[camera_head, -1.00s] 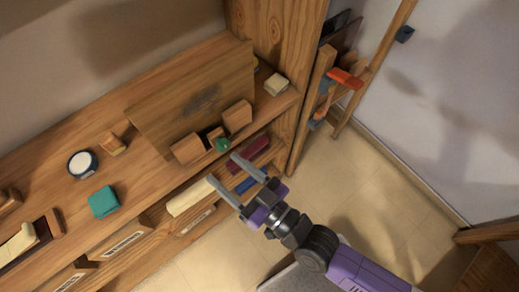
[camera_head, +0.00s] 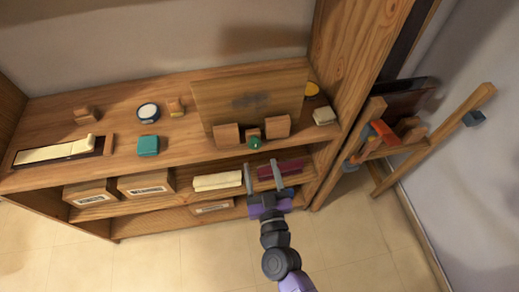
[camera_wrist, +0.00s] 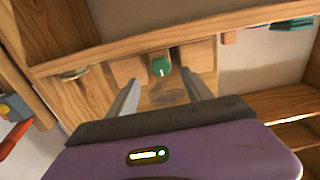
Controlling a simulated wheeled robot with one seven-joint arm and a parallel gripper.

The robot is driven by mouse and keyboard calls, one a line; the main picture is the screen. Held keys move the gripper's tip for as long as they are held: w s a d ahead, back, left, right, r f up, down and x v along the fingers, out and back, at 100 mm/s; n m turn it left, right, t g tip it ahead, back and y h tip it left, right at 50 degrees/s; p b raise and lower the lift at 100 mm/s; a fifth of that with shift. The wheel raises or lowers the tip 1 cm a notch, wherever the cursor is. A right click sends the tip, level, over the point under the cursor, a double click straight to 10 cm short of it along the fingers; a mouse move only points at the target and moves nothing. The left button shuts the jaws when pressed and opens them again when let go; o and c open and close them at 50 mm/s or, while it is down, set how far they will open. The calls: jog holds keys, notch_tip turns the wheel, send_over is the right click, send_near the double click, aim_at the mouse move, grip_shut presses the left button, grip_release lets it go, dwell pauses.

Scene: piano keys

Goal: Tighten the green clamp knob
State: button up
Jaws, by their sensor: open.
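The green clamp knob (camera_head: 254,142) sits at the front of a small wooden clamp block (camera_head: 228,135) on the shelf top, before an upright wooden board (camera_head: 245,96). In the wrist view the green knob (camera_wrist: 161,66) shows between my two fingers, beyond their tips, with a pale line on its face. My gripper (camera_head: 263,170) is open and empty. In the head view it is just in front of and below the knob, apart from it. In the wrist view my gripper (camera_wrist: 158,78) has its fingers on either side of the knob's line of sight.
A teal block (camera_head: 148,146), a round white-topped tin (camera_head: 148,111) and a cream block (camera_head: 325,116) stand on the shelf top. Boxes (camera_head: 146,184) and a cream bundle (camera_head: 217,181) fill the lower shelf. A wooden rack with an orange item (camera_head: 384,132) stands at the right.

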aim_at(255, 147)
jog(key=b+x, duration=0.1)
jog(key=x, duration=0.6)
jog(key=shift+w+a, duration=0.1)
jog(key=shift+a, duration=0.05)
grip_shut()
